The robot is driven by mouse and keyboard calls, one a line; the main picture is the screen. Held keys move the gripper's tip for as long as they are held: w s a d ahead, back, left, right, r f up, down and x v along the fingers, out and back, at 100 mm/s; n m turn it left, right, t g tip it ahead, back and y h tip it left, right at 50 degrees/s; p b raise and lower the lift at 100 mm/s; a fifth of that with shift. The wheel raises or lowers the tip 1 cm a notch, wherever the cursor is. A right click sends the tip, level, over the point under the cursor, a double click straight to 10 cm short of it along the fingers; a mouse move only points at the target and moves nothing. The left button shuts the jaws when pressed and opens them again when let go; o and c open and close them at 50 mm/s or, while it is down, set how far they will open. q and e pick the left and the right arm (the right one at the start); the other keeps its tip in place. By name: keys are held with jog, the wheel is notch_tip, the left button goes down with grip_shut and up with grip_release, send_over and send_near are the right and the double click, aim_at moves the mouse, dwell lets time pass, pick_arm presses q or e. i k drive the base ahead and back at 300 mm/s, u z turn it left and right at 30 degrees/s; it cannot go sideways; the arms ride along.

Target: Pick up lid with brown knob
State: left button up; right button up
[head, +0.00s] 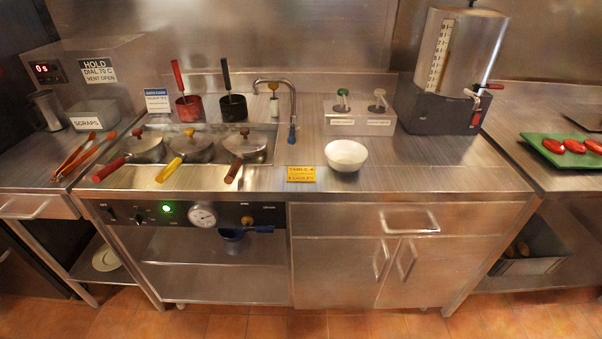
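Three round metal lids cover wells set in the steel counter's left part. The lid with the brown knob (246,147) is the rightmost; its small knob (244,131) stands at its top. A brown-orange handle (233,171) sticks out from under this lid toward the front edge. The middle lid (193,150) has a yellowish knob, with a yellow handle in front. The left lid (147,149) has a reddish knob, with a red handle in front. Neither of my grippers is in the head view.
A white bowl (346,156) stands right of the lids. A faucet (290,110) rises behind the brown-knob lid. Red (189,107) and black (233,107) containers with upright handles stand behind the lids. A yellow label (301,174) marks the front edge.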

aim_at(245, 141)
jog(key=k, duration=0.5)
jog(key=u, duration=1.8)
jog(key=i, duration=2.8)
jog(key=z, duration=2.8)
